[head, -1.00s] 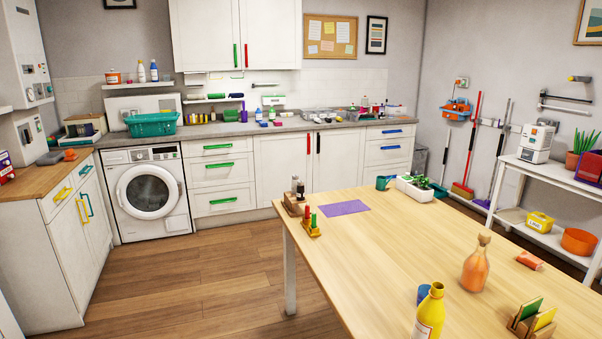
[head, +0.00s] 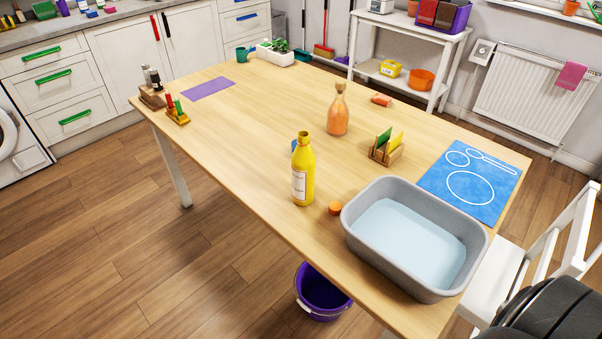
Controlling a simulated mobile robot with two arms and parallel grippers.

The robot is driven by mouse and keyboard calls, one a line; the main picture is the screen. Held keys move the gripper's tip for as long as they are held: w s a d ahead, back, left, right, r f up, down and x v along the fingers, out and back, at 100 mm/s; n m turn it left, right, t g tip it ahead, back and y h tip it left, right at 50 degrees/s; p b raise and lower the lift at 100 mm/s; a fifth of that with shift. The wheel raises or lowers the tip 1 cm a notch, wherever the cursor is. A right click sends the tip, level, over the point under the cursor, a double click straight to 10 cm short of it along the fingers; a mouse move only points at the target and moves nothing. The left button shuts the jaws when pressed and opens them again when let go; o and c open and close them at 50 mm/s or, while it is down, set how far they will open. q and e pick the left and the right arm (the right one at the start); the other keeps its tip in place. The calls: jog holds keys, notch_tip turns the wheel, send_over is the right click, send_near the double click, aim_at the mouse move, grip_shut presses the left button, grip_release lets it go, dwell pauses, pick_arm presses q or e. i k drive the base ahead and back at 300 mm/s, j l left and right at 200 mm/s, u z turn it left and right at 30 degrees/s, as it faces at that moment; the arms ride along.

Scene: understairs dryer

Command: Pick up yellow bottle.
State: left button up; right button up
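The yellow bottle (head: 303,172) stands upright on the wooden table (head: 240,130), close to its front edge. It has a white label and an open-looking dark top. An orange cap-like piece (head: 335,208) lies on the table just to its right. A blue cup (head: 295,146) is partly hidden behind the bottle. Neither of my grippers shows in the head view.
A grey basin of water (head: 352,232) stands right of the bottle. An orange bottle (head: 338,112) and a wooden holder with cards (head: 386,152) stand behind. A purple bucket (head: 320,294) is on the floor below. A white chair (head: 500,275) is at right.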

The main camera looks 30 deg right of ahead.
aim_at(303, 163)
jog(key=i+z, duration=0.15)
jog(key=z, duration=0.3)
jog(key=i+z, duration=0.2)
jog(key=z, duration=0.2)
